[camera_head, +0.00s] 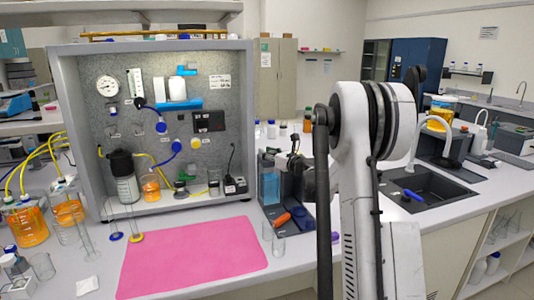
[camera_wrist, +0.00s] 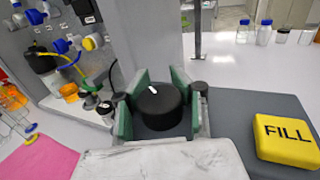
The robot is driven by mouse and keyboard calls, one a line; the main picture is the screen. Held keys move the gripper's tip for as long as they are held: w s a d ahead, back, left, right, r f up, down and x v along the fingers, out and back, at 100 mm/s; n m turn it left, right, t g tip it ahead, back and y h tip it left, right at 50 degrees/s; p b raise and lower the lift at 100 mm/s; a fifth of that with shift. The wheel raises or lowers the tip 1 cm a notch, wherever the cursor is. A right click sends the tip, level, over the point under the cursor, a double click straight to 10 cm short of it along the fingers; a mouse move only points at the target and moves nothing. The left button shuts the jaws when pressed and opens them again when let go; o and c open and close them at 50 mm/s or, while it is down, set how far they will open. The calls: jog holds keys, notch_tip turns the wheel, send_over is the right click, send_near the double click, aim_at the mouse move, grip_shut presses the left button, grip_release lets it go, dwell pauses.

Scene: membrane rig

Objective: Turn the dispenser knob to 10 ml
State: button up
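The dispenser knob (camera_wrist: 160,108) is a black round cap with a short white mark near the far edge of its top, slightly left of centre in the wrist view. My gripper (camera_wrist: 159,104) has its two green-padded fingers on the left and right of the knob, close along its sides. I cannot tell whether the pads touch it. The dispenser (camera_head: 270,187), with blue liquid in its front, stands right of the panel rig in the head view; my arm hides part of it. No volume scale or number is readable around the knob.
A yellow FILL button (camera_wrist: 285,138) sits right of the knob on the grey top. The panel rig (camera_head: 80,140) stands left; a sink (camera_head: 425,190) is right.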

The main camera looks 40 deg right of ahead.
jog(key=shift+w, duration=0.1)
grip_shut()
jog(key=shift+f+m+h, duration=0.2)
jog(key=shift+m+h, duration=0.1)
jog(key=shift+h, duration=0.1)
jog(key=shift+d+m+h+b, duration=0.1)
jog(key=shift+m+h+b, duration=0.3)
jog(key=shift+h+b, duration=0.35)
jog(key=m+h, duration=0.1)
jog(key=h, duration=0.1)
jog(key=m+g+h+b, duration=0.1)
jog(key=h, duration=0.1)
jog(key=d+m+h+b, duration=0.1)
jog(key=m+h, duration=0.1)
jog(key=shift+s+g, duration=0.25)
jog(key=shift+g, duration=0.05)
jog(key=shift+s+d+m+g+h+b, duration=0.1)
jog(key=shift+d+m+g+h+b, duration=0.1)
jog(key=shift+m+g+h, duration=0.5)
jog(key=shift+s+d+m+g+h+b, duration=0.2)
jog(key=shift+m+h, duration=0.3)
jog(key=shift+h, duration=0.35)
jog(key=shift+d+m+g+h+b, duration=0.15)
jog(key=shift+m+g+h+b, duration=0.1)
jog(key=shift+m+g+h, duration=0.45)
jog(key=shift+h, duration=0.3)
jog(key=o, duration=0.6)
grip_release()
jog(key=shift+r, duration=0.2)
